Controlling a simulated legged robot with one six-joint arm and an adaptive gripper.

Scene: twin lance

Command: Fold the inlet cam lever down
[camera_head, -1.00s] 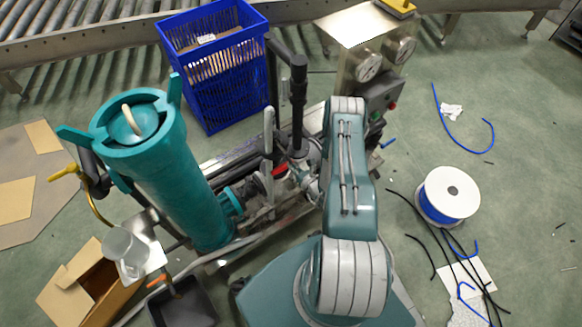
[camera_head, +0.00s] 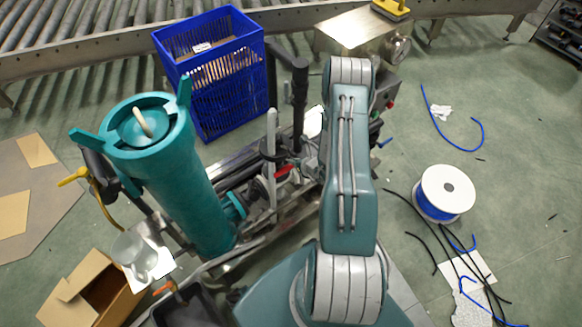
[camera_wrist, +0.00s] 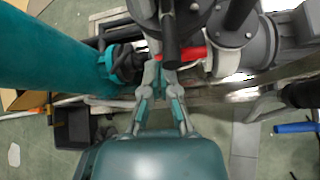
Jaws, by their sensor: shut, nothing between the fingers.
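The pipe fittings stand beside the teal canister (camera_head: 180,180). Among them is a red lever (camera_head: 285,171), also in the wrist view (camera_wrist: 193,54), and a tall pale grey bar (camera_head: 272,145) standing upright. I cannot tell for sure which part is the inlet cam lever. In the wrist view a black handle (camera_wrist: 171,40) points toward me beside the red lever. My gripper (camera_wrist: 160,72) is shut and empty, its tips close below the black handle in the picture. Contact cannot be judged. In the head view my arm hides the gripper.
A blue crate (camera_head: 215,80) stands behind the fittings, and a steel box (camera_head: 355,38) with a gauge stands at the back right. A cable spool (camera_head: 444,192) and loose cables lie on the floor at right. A cardboard box (camera_head: 95,290) is at lower left.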

